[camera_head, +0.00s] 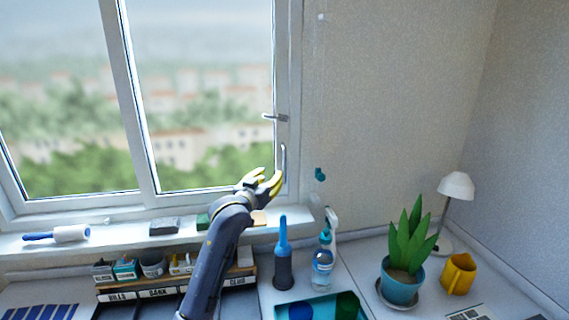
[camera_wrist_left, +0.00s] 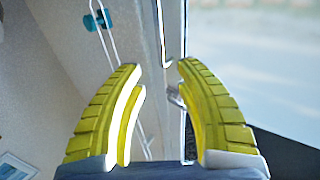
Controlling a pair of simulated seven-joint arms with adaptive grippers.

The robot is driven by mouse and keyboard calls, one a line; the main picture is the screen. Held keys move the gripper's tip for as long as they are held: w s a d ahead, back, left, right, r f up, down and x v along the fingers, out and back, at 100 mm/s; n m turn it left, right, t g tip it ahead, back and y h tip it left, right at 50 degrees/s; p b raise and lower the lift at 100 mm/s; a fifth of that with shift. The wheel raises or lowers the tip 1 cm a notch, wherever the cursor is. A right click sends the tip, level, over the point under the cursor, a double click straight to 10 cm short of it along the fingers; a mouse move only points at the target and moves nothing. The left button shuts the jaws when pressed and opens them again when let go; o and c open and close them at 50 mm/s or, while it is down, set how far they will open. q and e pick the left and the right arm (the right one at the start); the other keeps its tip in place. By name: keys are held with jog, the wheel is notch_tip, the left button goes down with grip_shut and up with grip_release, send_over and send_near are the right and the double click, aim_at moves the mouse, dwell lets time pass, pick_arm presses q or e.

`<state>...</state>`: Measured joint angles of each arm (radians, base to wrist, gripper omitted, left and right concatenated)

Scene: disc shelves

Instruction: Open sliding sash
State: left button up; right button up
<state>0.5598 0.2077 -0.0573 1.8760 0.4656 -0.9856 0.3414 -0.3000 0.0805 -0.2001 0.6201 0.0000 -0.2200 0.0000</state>
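The window sash (camera_head: 200,100) is a large glazed panel in a white frame and looks closed. A lever handle (camera_head: 275,117) sits on its right stile, with a slim upright pull handle (camera_head: 283,160) below it. My left gripper (camera_head: 271,182) has yellow fingers and is beside the lower end of the pull handle. In the left wrist view the yellow fingers (camera_wrist_left: 160,70) stand apart, with the white frame (camera_wrist_left: 165,30) showing beyond the gap. I cannot tell whether they touch the pull. My right gripper is not in view.
On the sill (camera_head: 110,232) lie a lint roller (camera_head: 70,234) and a grey block (camera_head: 164,225). Below are an organizer (camera_head: 180,284), a blue bottle (camera_head: 283,255) and a spray bottle (camera_head: 322,262). A potted plant (camera_head: 402,285), yellow mug (camera_head: 459,274) and lamp (camera_head: 457,186) stand right.

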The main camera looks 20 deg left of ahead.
aim_at(284, 163)
pick_arm(q)
jog(key=w, duration=0.8)
jog(key=w+d, duration=0.1)
jog(key=w, duration=0.4)
jog(key=shift+d, duration=0.1)
jog(key=shift+w, duration=0.1)
jog(key=shift+c, duration=0.4)
grip_shut()
